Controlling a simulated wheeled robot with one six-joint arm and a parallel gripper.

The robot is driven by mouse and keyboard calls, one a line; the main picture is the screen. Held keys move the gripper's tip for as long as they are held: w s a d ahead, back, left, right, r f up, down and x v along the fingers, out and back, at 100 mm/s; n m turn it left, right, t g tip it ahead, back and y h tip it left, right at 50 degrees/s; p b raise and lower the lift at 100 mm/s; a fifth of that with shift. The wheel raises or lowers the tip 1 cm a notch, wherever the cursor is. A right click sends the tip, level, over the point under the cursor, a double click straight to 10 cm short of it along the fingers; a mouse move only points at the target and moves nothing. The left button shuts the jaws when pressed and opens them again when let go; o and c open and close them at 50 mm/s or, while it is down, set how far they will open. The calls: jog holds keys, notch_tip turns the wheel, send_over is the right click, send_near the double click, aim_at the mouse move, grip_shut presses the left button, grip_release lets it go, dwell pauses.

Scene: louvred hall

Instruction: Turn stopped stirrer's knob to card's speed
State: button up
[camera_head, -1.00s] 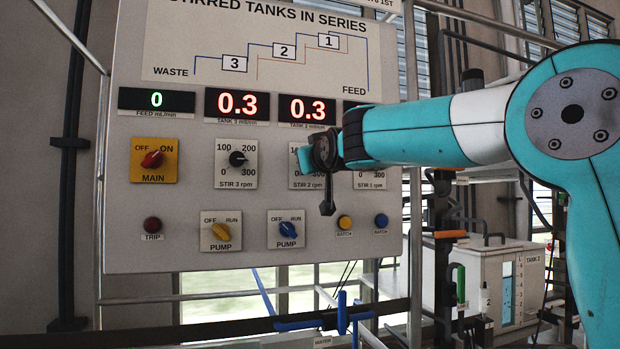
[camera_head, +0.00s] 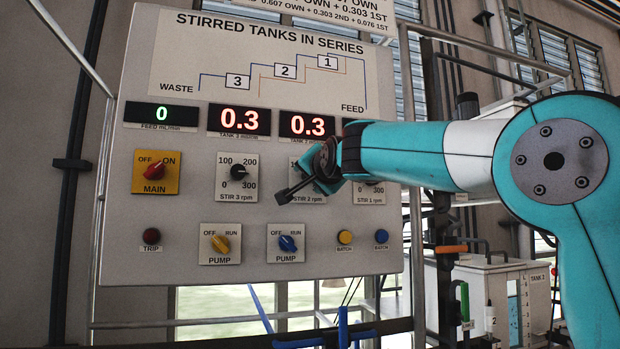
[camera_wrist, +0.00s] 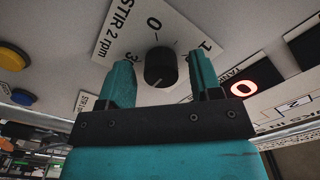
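The STIR 2 knob (camera_wrist: 159,67) is black and round on a white dial plate (camera_wrist: 130,30). In the wrist view it lies between the two teal fingers of my gripper (camera_wrist: 162,76). The fingers are apart, with space on both sides of the knob. In the head view my gripper (camera_head: 315,176) is tilted in front of the STIR 2 plate (camera_head: 311,197) and hides its knob. The STIR 3 knob (camera_head: 238,172) is in clear view. The STIR 1 knob (camera_head: 373,182) is partly behind my arm. I cannot identify a card giving the speed.
The panel (camera_head: 190,260) also bears a red MAIN switch (camera_head: 154,171), a yellow pump knob (camera_head: 220,244), a blue pump knob (camera_head: 288,243) and batch buttons (camera_head: 344,237). Both visible red tank displays read 0.3; the green feed display (camera_head: 161,113) reads 0. Tank equipment (camera_head: 490,290) stands right.

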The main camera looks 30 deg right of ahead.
jog(key=s+a+b, duration=0.1)
jog(key=s+b, duration=0.3)
jog(key=s, duration=0.3)
dwell(0.4)
jog(key=shift+a, duration=0.1)
jog(key=s+a+b, duration=0.2)
jog(key=s+b, duration=0.6)
jog(key=s, duration=0.9)
jog(key=shift+a, duration=0.4)
jog(key=shift+s, duration=0.1)
jog(key=shift+c, duration=0.3)
dwell(0.6)
